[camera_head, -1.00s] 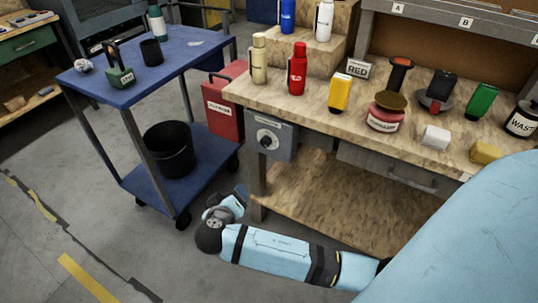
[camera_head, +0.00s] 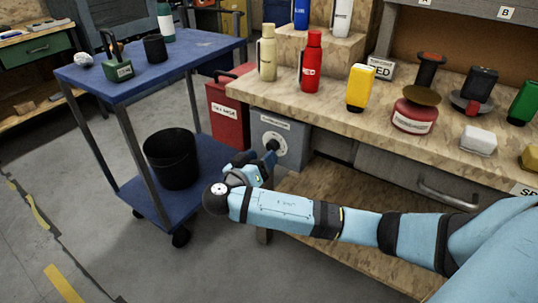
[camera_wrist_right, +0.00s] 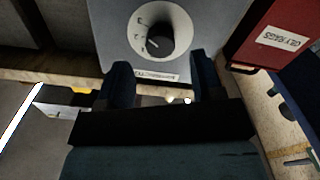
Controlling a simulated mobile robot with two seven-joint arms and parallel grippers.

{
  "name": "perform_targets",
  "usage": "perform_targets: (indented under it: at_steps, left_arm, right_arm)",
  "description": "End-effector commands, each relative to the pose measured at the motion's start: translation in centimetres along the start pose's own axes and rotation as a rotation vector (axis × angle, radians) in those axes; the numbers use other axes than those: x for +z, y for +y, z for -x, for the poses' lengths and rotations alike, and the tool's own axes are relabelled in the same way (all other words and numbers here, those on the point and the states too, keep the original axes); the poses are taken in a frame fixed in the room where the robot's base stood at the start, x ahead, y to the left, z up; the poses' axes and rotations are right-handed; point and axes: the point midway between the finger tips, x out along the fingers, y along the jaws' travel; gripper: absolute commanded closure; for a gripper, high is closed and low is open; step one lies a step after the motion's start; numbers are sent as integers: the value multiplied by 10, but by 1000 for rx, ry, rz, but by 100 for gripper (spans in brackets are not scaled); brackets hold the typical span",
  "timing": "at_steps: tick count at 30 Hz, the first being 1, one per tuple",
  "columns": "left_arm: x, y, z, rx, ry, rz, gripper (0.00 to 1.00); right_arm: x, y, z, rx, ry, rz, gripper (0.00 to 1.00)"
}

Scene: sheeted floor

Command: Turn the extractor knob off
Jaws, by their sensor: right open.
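The extractor knob is a dark round knob on a white dial plate. It shows clearly in the right wrist view (camera_wrist_right: 160,42), in front of the open fingers. The dial sits on a grey control box (camera_head: 292,130) under the bench's left end, and my gripper partly covers it in the head view. My right gripper (camera_head: 266,162) is close in front of the dial. In the right wrist view its fingers (camera_wrist_right: 162,80) are open with nothing between them, apart from the knob. My left gripper is not in view.
A red box (camera_head: 228,112) labelled for rags stands beside the control box. A blue cart (camera_head: 118,92) with a black bin (camera_head: 171,158) is on the left. The bench (camera_head: 330,113) above holds bottles and containers. Open floor lies at lower left.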

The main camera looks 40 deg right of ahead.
Motion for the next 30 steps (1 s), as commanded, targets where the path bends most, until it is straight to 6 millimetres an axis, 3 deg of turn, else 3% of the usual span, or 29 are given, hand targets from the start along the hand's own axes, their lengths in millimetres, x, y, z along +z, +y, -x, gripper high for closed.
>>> perform_targets:
  at_steps: [3, 7, 19, 26, 30]
  left_arm:
    - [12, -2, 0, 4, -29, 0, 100]
    - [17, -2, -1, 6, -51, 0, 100]
    - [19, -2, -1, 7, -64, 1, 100]
    - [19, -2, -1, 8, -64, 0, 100]
    - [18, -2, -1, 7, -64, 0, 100]
  right_arm:
    - [2, 0, -21, 2, 2, 1, 39]
    - [2, 0, -35, 0, 0, 1, 39]
    - [0, 0, -43, -2, -1, 1, 39]
    - [0, 0, -42, -2, -1, 1, 89]
    - [0, 0, -42, -2, -2, 4, 89]
